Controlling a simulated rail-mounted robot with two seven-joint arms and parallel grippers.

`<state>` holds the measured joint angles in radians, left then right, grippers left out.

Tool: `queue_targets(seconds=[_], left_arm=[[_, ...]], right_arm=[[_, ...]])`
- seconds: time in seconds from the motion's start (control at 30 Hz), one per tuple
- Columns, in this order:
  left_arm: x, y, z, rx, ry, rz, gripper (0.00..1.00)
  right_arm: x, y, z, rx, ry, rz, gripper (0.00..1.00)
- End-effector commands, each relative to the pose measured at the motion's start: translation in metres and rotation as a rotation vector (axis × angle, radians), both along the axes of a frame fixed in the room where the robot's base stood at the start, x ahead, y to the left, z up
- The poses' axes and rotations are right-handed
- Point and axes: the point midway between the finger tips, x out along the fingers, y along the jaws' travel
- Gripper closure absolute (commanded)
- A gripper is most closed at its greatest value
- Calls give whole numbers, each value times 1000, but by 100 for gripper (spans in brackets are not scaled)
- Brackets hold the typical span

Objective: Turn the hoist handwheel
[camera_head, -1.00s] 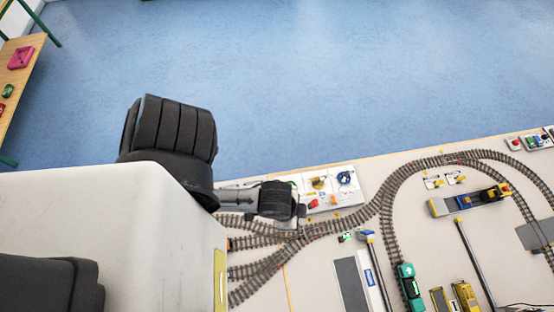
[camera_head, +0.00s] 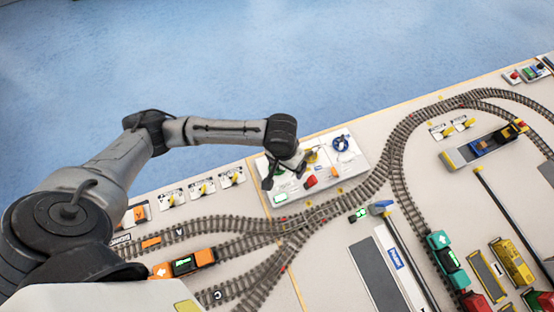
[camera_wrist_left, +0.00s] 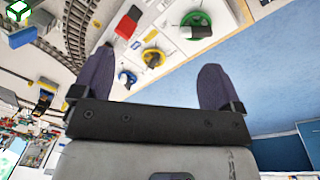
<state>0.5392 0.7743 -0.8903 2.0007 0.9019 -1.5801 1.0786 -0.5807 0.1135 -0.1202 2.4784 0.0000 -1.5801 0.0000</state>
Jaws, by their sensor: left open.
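A white panel (camera_head: 330,184) at the table's far edge carries a blue ring-shaped wheel (camera_head: 341,143), a yellow wheel (camera_head: 311,157) and a red block (camera_head: 310,182). I cannot tell which wheel is the hoist handwheel. My left gripper (camera_head: 284,174) is over the panel's left part, pointing down, and hides some of it. In the left wrist view my open left gripper (camera_wrist_left: 157,58) has the yellow wheel (camera_wrist_left: 152,57) between its fingers in the picture, apparently beyond the tips. A green wheel (camera_wrist_left: 202,22) is above right, and the blue wheel (camera_wrist_left: 127,78) is beside the left finger. My right gripper is not in view.
Curved track (camera_head: 330,208) runs close in front of the panel. An orange and black train (camera_head: 183,263) stands at the left, a teal locomotive (camera_head: 443,250) at the right. Small lever plates (camera_head: 202,187) line the left edge.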

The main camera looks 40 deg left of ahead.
Motion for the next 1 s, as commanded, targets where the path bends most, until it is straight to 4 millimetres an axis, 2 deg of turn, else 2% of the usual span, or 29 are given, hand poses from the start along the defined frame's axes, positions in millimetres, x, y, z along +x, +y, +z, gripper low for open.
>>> queue_targets(seconds=[0.03,0.2,0.3,0.43,0.57,1.0], left_arm=[[10,16,-15,26,12,55,8],[25,48,-21,66,57,203,8],[29,59,-22,79,71,257,8],[31,66,-28,86,82,291,8],[31,67,-44,86,83,296,8],[31,66,-123,85,82,293,8]], right_arm=[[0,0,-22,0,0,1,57],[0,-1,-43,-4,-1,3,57],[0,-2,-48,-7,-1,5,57],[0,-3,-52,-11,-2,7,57],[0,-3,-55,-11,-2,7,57],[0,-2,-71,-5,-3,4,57]])
